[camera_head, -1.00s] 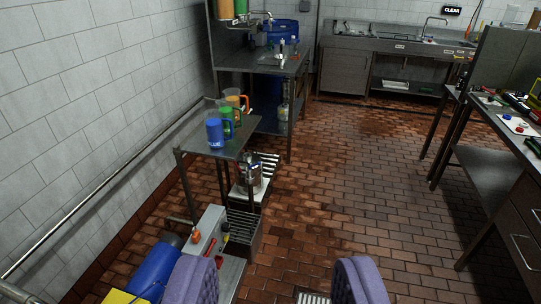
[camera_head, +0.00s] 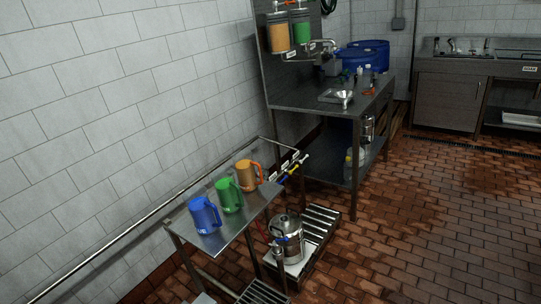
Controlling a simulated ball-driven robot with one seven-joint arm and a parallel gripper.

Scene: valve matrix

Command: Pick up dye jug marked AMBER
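An amber-orange jug (camera_head: 247,174) stands upright on a small steel side table (camera_head: 235,232), the farthest of three jugs in a row. Its orange handle is on its right side. A green jug (camera_head: 228,196) stands in the middle and a blue jug (camera_head: 204,215) stands nearest. No marking on the amber jug can be read. My gripper is outside the picture, so its fingers and their distance from the jugs do not show.
A pipe rail (camera_head: 140,232) runs along the tiled wall behind the table. A steel pot (camera_head: 286,238) stands low on a grated platform (camera_head: 322,222) to the right. A steel bench (camera_head: 305,97) stands behind. The brick floor (camera_head: 420,225) at right is open.

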